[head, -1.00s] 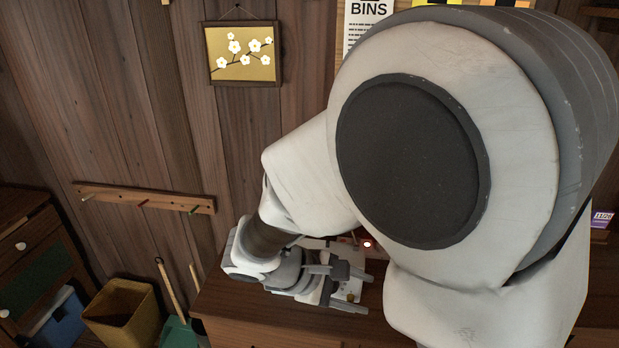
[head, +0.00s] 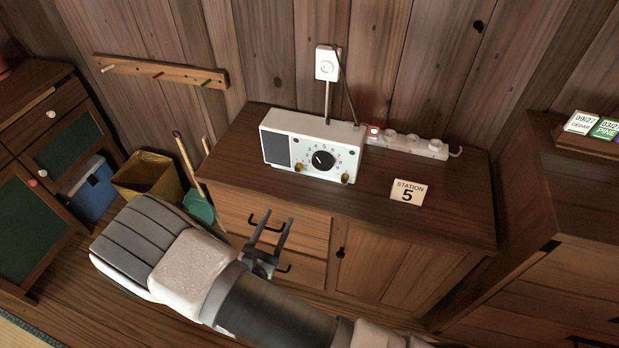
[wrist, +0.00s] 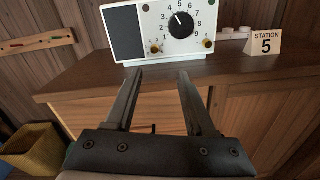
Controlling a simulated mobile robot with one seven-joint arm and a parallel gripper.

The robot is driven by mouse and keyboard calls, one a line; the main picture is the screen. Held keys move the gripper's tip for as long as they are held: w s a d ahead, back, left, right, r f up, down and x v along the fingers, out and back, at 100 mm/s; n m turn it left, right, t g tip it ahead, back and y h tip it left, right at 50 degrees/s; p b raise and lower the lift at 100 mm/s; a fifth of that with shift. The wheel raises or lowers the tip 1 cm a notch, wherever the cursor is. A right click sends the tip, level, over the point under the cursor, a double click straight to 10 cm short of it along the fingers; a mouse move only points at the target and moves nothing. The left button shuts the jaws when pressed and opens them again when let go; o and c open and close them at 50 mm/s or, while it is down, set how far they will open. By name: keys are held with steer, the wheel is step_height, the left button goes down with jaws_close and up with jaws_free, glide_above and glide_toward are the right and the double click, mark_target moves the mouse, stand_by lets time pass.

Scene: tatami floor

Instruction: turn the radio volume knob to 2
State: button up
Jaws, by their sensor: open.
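The white radio (head: 290,127) stands on the wooden cabinet, its front facing me; it also shows in the wrist view (wrist: 150,45). Its black round volume knob (head: 323,160) sits on a numbered dial, and it shows in the wrist view (wrist: 181,26) too. The white pointer mark on the knob points up and slightly left, around 4 to 5. My gripper (head: 277,219) is open and empty, in front of the cabinet drawers and below the radio. In the wrist view its two fingers (wrist: 161,76) reach toward the radio's lower front, apart from it.
The cabinet top (head: 440,217) is clear in front of the radio. A "STATION 5" card (head: 407,192) stands to the right, and a white power strip (head: 410,143) with a lit red switch lies behind. A thin antenna (head: 327,100) rises from the radio. A drawer handle (head: 262,217) is near my gripper.

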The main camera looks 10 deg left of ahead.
mark_target(298, 171)
steer(key=shift+n+y, duration=0.4)
steer(key=w, duration=1.1)
steer(key=w+f+b, duration=0.1)
steer(key=w, duration=0.4)
steer(key=shift+w+d+f, duration=0.1)
steer(key=shift+w+d, duration=0.15)
steer(key=shift+w, duration=0.1)
jaws_close()
